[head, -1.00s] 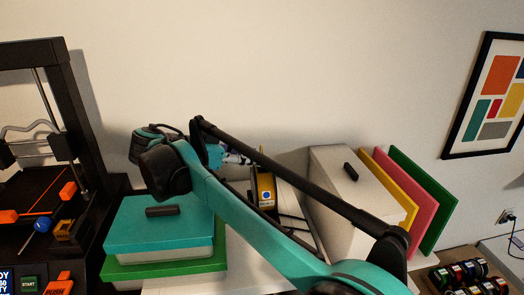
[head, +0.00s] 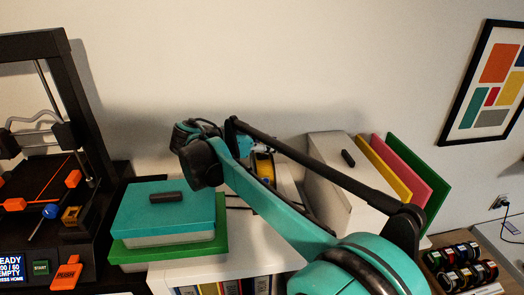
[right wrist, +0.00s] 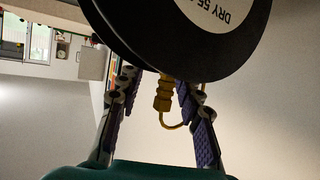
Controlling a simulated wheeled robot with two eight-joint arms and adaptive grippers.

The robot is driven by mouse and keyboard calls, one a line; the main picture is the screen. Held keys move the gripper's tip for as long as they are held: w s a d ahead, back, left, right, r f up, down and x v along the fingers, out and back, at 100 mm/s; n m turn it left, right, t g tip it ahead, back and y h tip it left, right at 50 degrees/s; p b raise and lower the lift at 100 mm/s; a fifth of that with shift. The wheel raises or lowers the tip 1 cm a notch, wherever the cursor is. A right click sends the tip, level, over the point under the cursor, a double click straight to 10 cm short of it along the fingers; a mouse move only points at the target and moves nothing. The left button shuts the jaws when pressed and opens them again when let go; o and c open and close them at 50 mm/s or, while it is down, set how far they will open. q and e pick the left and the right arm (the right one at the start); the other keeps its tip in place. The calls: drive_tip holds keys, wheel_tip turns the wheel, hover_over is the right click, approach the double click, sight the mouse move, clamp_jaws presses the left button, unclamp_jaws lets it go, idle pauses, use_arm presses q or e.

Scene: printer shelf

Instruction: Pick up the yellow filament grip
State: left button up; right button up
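In the right wrist view a large black spool with a white label reading "DRY 55" fills the top. The yellow filament grip (right wrist: 163,95) hangs below its rim, with a thin yellow loop under it. My right gripper (right wrist: 157,84) is open, its purple-padded fingers on either side of the grip; the right finger looks close to it, but contact is unclear. In the head view the yellow-and-black spool (head: 264,167) shows partly behind my teal right arm, and the right gripper's fingers are hidden there. My left gripper is not in view.
Teal and green boxes (head: 164,214) stand left of the spool. A white file box (head: 329,150) with coloured panels stands close on its right. A 3D printer (head: 75,100) is at far left. The wall is behind; small spools (head: 460,265) lie at lower right.

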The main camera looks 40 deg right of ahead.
drive_tip(key=shift+w, duration=0.1)
clamp_jaws()
drive_tip(key=shift+r, duration=0.15)
drive_tip(key=s+d+r, duration=0.2)
drive_tip(key=s+r, duration=0.9)
drive_tip(key=r, duration=0.3)
drive_tip(key=shift+s+r, duration=0.3)
drive_tip(key=shift+r, duration=0.05)
idle(0.5)
